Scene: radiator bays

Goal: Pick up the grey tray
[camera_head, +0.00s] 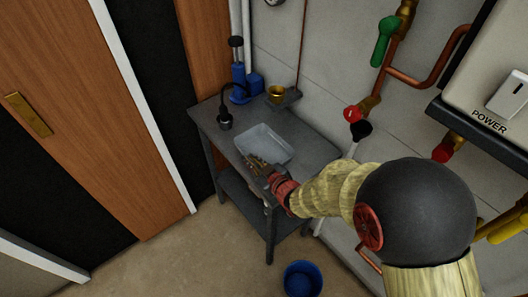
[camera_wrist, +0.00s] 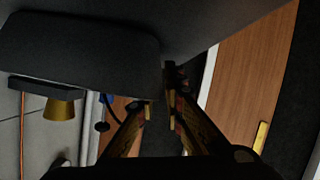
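The grey tray (camera_head: 264,143) is a shallow light-grey tray lying on the dark grey table (camera_head: 311,150). In the wrist view, it appears to be the dark, shaded rounded shape (camera_wrist: 80,52) at upper left. My gripper (camera_head: 254,162) is at the tray's near side, low over the table's front edge. In the wrist view my gripper (camera_wrist: 160,110) has its fingertips apart, with a narrow gap at the tray's corner. I cannot tell whether the tray's rim lies between the fingers or touches them. My gripper and arm hide part of the tray's near side.
A black lamp-like object (camera_head: 225,118), a blue jack-like tool (camera_head: 238,82) and a brass cup (camera_head: 276,93) stand behind the tray. Pipes with a green-handled valve (camera_head: 386,40) run along the right wall. A blue bucket (camera_head: 302,279) stands on the floor.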

